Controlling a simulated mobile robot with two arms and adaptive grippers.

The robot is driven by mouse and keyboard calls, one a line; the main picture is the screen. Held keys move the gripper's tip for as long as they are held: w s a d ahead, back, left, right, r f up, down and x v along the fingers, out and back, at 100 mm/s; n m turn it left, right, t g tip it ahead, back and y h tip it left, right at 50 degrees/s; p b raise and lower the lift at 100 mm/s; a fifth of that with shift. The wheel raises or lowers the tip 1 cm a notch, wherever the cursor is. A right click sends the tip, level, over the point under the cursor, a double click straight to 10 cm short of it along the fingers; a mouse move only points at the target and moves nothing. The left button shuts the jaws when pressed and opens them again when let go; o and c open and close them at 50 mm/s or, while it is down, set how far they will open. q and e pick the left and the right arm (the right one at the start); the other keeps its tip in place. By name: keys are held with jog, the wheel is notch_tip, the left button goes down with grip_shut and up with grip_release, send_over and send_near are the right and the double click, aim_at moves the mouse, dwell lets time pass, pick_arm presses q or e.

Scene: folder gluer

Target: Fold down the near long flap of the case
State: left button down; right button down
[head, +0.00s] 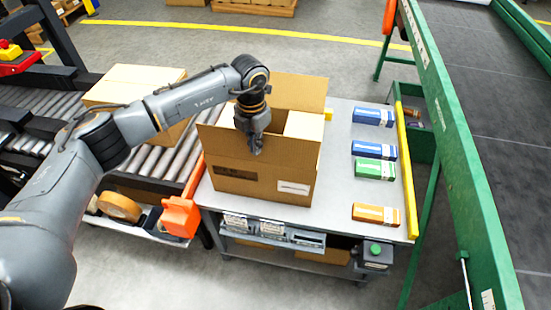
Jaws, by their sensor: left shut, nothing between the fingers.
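The open cardboard case (262,189) sits on the grey table, with a white label low on its near side. Its near long flap (292,157) appears to stand up, continuing the near wall. The far long flap (300,92) stands upright at the back. A paler short flap (304,125) shows at the right of the opening. My left gripper (256,149) is shut and empty, pointing down at the middle of the near flap and covering part of it. I cannot tell whether it touches the flap. My right gripper is not in view.
Blue, green and orange cartons (375,169) lie on the table (338,205) right of the case, by a yellow rail (407,170). A roller conveyor (190,150) with another carton (135,78) is at the left. A green machine frame (455,150) stands at the right.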

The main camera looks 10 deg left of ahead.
pick_arm(q)
jog(key=shift+w, duration=0.4)
